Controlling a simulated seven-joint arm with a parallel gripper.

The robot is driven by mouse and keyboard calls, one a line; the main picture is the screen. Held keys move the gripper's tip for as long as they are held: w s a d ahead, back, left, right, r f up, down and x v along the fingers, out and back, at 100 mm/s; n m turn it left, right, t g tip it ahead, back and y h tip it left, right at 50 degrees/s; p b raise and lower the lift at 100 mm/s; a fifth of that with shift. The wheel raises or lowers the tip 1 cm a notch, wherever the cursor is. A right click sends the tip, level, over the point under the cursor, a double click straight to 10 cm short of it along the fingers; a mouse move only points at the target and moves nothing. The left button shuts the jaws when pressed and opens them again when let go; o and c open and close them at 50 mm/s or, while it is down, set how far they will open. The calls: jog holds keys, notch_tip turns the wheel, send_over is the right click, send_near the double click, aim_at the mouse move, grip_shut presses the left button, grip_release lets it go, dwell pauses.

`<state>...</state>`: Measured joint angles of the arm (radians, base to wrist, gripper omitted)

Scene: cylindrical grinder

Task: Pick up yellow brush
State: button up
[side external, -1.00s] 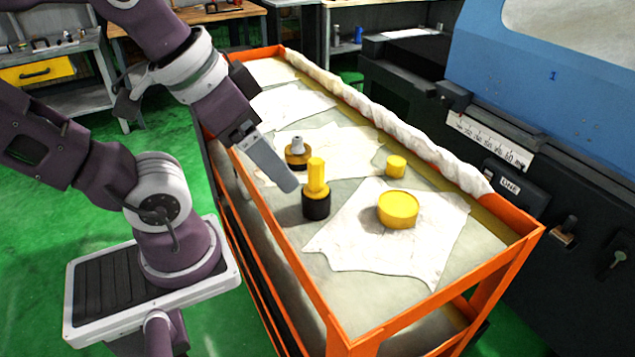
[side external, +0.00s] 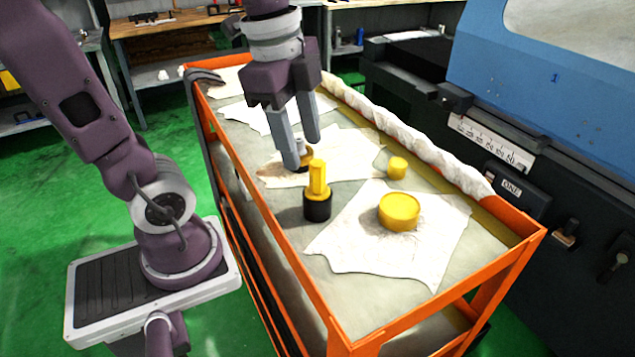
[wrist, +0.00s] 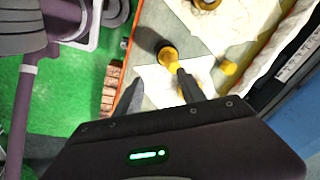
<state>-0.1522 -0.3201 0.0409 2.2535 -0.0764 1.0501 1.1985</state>
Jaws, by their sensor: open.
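The yellow brush (side external: 318,181) stands upright on the grey cart top, its yellow handle above a black round base (side external: 317,207). In the wrist view the yellow brush (wrist: 170,59) shows just beyond my fingertips. My gripper (side external: 301,152) is open and empty, pointing down above the cart. In the side view its fingers are left of and above the brush, apart from it, and partly cover a brass-and-white piece (side external: 305,158). In the wrist view my gripper (wrist: 159,80) has its fingers spread, with the brush ahead of the gap.
A wide yellow round piece (side external: 399,212) sits on a white cloth (side external: 350,245) right of the brush. A small yellow cylinder (side external: 397,168) stands behind it. The cart has a raised orange rim (side external: 440,300). A rolled white cloth (side external: 400,136) lies along the back edge.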

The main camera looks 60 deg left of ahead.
aim_at(317, 162)
jog(key=w+m, duration=0.1)
jog(key=m, duration=0.1)
jog(key=w+a+f+m+g, duration=0.1)
jog(key=m, duration=0.1)
jog(key=w+a+m+g, duration=0.1)
jog(key=m, duration=0.1)
jog(key=shift+w+a+f+h, duration=0.1)
jog(key=shift+w+f+h, duration=0.1)
jog(key=shift+f+h, duration=0.15)
jog(key=shift+f+m, duration=0.25)
jog(key=shift+m, duration=0.15)
jog(key=f, duration=0.4)
jog(key=d+f, duration=0.1)
jog(key=f, duration=0.1)
jog(key=shift+d+f, duration=0.1)
jog(key=shift+f, duration=0.15)
grip_shut()
